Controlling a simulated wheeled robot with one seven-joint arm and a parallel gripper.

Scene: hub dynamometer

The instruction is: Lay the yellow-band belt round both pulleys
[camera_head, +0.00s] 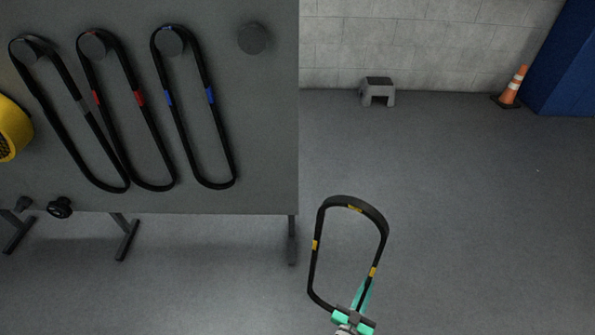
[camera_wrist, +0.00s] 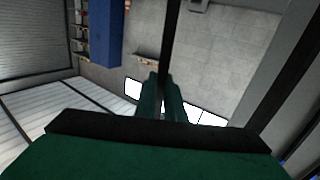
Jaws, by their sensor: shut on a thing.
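The yellow-band belt (camera_head: 384,233) is a black loop with several yellow bands. It stands up from my gripper (camera_head: 353,318) at the bottom of the head view, clear of the board. My gripper, with green fingers, is shut on the lower end of the belt. In the wrist view the gripper fingers (camera_wrist: 160,105) are close together, and a black strand of the belt (camera_wrist: 169,40) runs up beyond them. I see no pulleys that I can be sure of in either view.
A grey board (camera_head: 240,120) on legs carries a plain black belt (camera_head: 60,110), a red-band belt (camera_head: 125,120) and a blue-band belt (camera_head: 190,120) on round pegs. An empty peg (camera_head: 252,39) is at right. A stool (camera_head: 378,90) and cone (camera_head: 514,87) stand far back. The right floor is clear.

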